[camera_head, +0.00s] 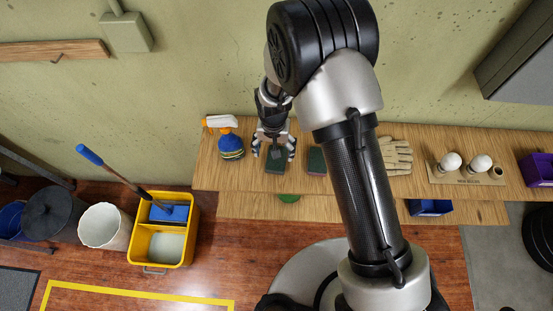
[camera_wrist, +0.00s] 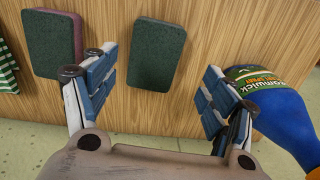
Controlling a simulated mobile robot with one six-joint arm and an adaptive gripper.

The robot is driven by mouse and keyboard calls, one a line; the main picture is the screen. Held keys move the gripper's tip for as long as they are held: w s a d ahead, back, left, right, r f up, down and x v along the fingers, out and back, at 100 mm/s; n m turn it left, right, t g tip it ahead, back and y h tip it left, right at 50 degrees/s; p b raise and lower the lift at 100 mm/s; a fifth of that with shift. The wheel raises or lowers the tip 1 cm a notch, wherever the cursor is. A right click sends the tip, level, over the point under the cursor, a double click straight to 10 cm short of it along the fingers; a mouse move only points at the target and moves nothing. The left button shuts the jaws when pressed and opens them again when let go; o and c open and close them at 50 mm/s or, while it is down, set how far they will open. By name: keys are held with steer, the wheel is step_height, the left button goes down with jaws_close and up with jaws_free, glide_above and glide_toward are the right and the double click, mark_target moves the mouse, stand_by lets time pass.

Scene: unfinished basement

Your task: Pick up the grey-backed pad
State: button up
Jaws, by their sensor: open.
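A dark green pad (camera_head: 275,166) lies on the wooden shelf, below my gripper (camera_head: 273,151). In the wrist view this pad (camera_wrist: 157,55) shows its green face and a thin dark greyish edge, with no reddish layer. It lies ahead of my gripper (camera_wrist: 157,84), roughly between the two fingers and apart from both. A second green pad (camera_wrist: 55,45) with a maroon layer along its edge lies to its left in the wrist view. In the head view that second pad (camera_head: 316,160) is to the right, partly hidden by my arm. My gripper is open and empty.
A blue spray bottle (camera_head: 231,146) stands close by; in the wrist view the bottle (camera_wrist: 285,105) is beside the right finger. Gloves (camera_head: 396,155), a bulb holder (camera_head: 467,179) and a purple bin (camera_head: 540,172) are farther right on the shelf (camera_head: 213,178). A yellow bucket (camera_head: 190,256) stands on the floor.

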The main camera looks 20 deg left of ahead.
mark_target(277, 160)
steer(key=f, duration=0.4)
steer(key=shift+w+d+f, duration=0.2)
steer(key=shift+d, duration=0.2)
steer(key=shift+f+b, duration=0.3)
steer(key=shift+f, duration=0.15)
steer(key=shift+c, duration=0.6)
steer(key=c, duration=0.7)
